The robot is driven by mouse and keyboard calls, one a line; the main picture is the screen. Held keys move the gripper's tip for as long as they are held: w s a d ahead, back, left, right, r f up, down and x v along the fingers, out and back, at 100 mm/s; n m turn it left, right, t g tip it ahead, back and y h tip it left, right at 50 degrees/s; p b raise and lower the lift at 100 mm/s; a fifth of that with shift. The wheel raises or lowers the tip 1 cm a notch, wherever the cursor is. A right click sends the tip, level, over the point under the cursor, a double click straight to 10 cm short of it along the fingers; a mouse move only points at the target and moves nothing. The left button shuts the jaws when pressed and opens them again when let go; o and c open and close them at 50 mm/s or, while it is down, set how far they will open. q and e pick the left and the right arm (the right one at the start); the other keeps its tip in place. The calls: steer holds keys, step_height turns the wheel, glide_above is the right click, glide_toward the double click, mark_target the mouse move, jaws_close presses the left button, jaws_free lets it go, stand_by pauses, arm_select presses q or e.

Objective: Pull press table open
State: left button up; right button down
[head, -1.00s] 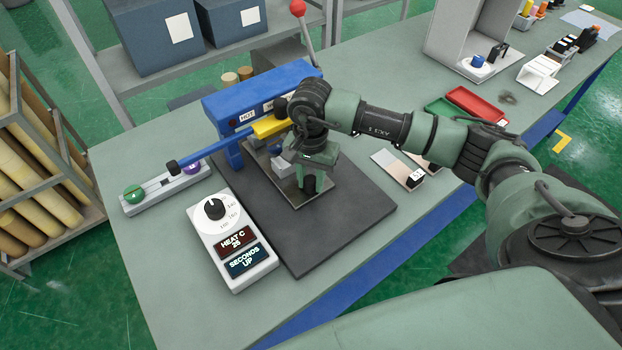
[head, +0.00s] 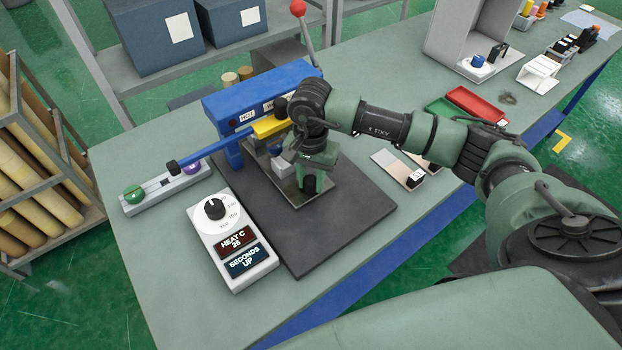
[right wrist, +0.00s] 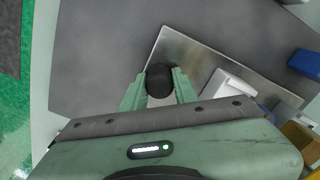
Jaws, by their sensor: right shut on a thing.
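The blue heat press (head: 262,90), with a HOT label, stands at the back of a dark mat. Its press table, a flat metal plate (head: 289,193), reaches out from under it towards the front. A black knob (head: 309,187) is at the plate's front end. My right gripper (head: 308,180) comes down over that end from above. In the right wrist view its two green fingers (right wrist: 160,90) are closed on either side of the round black knob (right wrist: 159,77). My arm hides part of the press and plate. My left gripper is not in view.
A control box (head: 232,240) with a dial and the signs HEAT C and SECONDS UP stands left of the mat (head: 345,215). A blue lever (head: 213,148) points left. Red tray (head: 474,103) stands behind my arm.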

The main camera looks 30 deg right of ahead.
steer(key=shift+s+d, duration=0.15)
steer(key=shift+s, duration=0.3)
steer(key=s+b, duration=0.1)
steer(key=s, duration=0.2)
steer(key=s+d+b, duration=0.1)
steer(key=s, duration=0.3)
steer(key=s+b, duration=0.1)
steer(key=s, duration=0.2)
steer(key=shift+s+d+f+b, duration=0.1)
steer(key=shift+s+d+b, duration=0.15)
steer(key=shift+b, duration=0.05)
steer(key=shift+s, duration=0.55)
steer(key=c, duration=1.1)
jaws_free()
